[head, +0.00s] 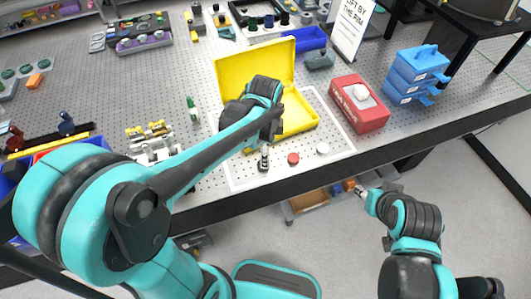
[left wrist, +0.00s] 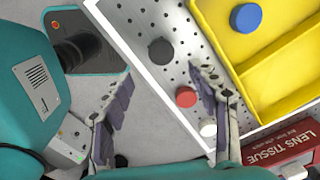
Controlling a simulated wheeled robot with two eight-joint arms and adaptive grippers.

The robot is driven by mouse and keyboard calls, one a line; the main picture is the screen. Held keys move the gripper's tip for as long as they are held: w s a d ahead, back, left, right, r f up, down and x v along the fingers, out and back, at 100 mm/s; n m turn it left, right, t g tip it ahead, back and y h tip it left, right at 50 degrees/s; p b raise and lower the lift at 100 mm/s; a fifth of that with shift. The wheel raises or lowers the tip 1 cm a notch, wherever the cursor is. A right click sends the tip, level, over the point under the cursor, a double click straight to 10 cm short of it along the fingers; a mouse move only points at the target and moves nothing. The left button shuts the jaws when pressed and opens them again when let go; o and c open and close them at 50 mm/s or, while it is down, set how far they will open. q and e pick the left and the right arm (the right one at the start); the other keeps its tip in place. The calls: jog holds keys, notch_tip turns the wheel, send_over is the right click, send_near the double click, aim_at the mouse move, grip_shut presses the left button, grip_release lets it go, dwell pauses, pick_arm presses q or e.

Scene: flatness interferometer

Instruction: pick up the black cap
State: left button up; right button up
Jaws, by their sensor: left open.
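The black cap (left wrist: 161,51) is a dark round disc in the left wrist view, on the white perforated board near its pale edge strip. My left gripper (left wrist: 162,73) is open, with its two fingers apart. The cap shows beyond and between the fingertips, and no finger visibly touches it. In the head view my left gripper (head: 264,156) points down at the board's front edge, left of the red cap, and I cannot make out the black cap there. My right gripper (head: 361,190) is off the table's front edge, too small to tell open or shut.
A red cap (head: 293,158) and a white cap (head: 322,148) lie on the board to the right. A yellow open case (head: 297,122) stands behind, partly hidden by my left arm, with a blue disc (left wrist: 246,18) inside. A red lens tissue box (head: 358,104) stands right.

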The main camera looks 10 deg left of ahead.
pick_arm(q)
notch_tip(320, 180, down, 2)
jog(key=shift+f+b, duration=0.1)
jog(key=shift+b, duration=0.25)
jog(key=f, duration=0.1)
jog(key=f+b, duration=0.1)
jog(key=f, duration=0.1)
jog(key=f+b, duration=0.1)
jog(key=f, duration=0.1)
jog(key=shift+w+a, duration=0.3)
jog(key=c, duration=0.9)
